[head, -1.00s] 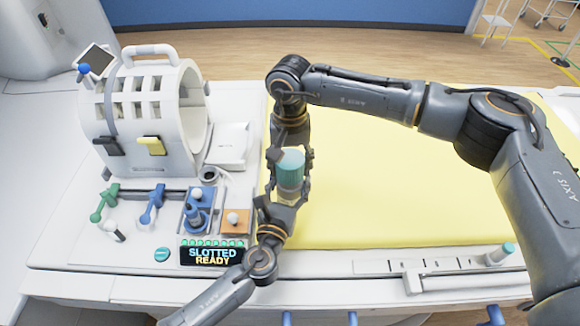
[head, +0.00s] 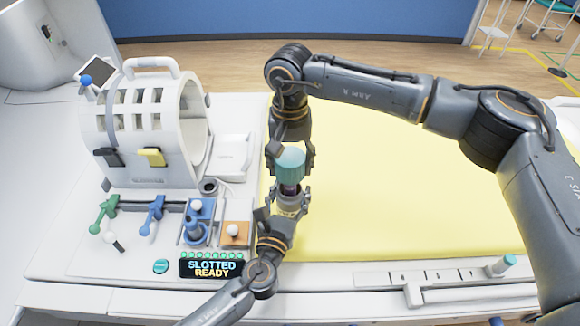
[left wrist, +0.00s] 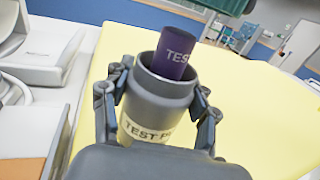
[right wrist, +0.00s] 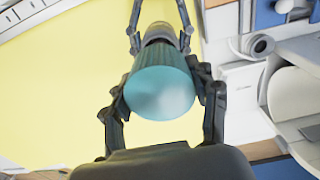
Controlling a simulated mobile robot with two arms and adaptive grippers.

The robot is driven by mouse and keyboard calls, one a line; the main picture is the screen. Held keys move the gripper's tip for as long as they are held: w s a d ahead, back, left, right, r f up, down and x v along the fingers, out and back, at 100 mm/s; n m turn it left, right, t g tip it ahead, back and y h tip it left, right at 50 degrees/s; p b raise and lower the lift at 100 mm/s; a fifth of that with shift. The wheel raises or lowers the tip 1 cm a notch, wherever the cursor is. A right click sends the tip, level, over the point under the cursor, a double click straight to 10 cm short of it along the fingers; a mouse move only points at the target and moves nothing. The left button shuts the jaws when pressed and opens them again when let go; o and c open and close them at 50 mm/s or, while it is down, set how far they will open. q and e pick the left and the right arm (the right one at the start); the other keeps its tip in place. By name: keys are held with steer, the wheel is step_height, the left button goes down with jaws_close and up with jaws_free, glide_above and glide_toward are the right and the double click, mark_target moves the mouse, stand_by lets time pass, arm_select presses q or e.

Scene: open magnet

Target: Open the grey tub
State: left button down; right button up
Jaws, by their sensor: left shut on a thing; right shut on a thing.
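The grey tub (left wrist: 160,100) stands open at the top, with a purple cylinder (left wrist: 175,52) marked "TEST" sticking up out of it. My left gripper (head: 290,196) is shut around the tub from below. The teal lid (head: 290,162) is apart from the tub and just above it; my right gripper (right wrist: 160,85) is shut around this lid, which also shows in the right wrist view (right wrist: 160,88). The purple cylinder shows in the gap between lid and tub. Both parts are held above the yellow mat's left edge.
The yellow mat (head: 400,190) is clear on the right. A white ring-shaped machine (head: 145,130) stands at the left. Before it are green and blue levers, blue and orange blocks, and a display (head: 211,267) reading "SLOTTED READY". A slider rail (head: 440,285) runs along the front right.

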arm_select(q)
steer(key=shift+c, duration=1.5)
jaws_free()
